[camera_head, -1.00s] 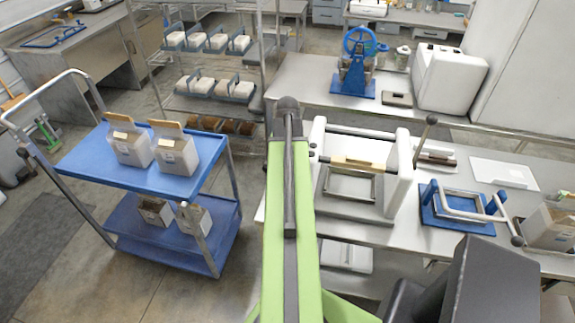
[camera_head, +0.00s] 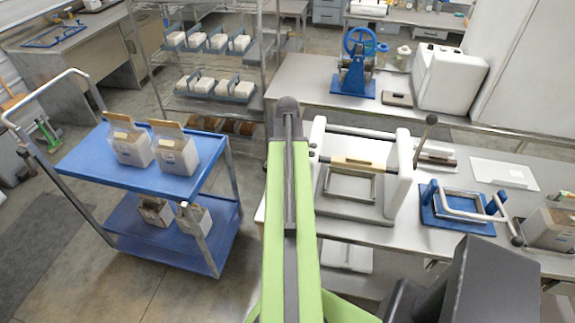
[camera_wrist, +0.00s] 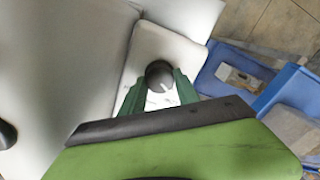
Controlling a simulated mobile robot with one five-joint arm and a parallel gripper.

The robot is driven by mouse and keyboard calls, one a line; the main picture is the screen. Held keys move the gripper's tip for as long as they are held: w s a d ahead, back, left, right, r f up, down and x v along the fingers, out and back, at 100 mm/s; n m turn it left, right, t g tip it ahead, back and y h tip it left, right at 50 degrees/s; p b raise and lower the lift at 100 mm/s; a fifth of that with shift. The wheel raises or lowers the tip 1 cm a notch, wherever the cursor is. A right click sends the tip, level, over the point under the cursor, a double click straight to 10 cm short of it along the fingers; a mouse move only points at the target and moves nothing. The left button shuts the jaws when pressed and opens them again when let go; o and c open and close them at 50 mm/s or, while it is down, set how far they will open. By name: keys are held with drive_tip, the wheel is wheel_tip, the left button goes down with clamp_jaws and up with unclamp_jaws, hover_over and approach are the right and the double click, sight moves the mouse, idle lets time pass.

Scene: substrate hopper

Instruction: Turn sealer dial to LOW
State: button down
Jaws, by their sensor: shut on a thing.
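In the wrist view, the sealer dial (camera_wrist: 159,74) is a dark round knob with a pale pointer mark towards its lower right. It sits on the sealer's white side panel (camera_wrist: 166,47). My gripper (camera_wrist: 157,84) has its two green fingers on either side of the knob and is shut on it. Dark markings show on the panel between the fingers, too small to read. In the head view, the sealer (camera_head: 402,170) is a white-sided frame on the bench, and my green arm reaches along its left side. The dial is hidden there.
A blue cart (camera_head: 85,165) with open boxes stands left of my arm. A blue-based clamp frame (camera_head: 440,215) is on the bench right of the sealer. A lever with a dark knob (camera_head: 431,119) rises from the sealer's right side. Floor between cart and bench is clear.

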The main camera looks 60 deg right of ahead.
idle(0.3)
drive_tip(key=c, duration=0.9)
unclamp_jaws()
wheel_tip(320, 180, up, 17)
drive_tip(key=p, duration=1.7)
drive_tip(key=shift+r, duration=0.2)
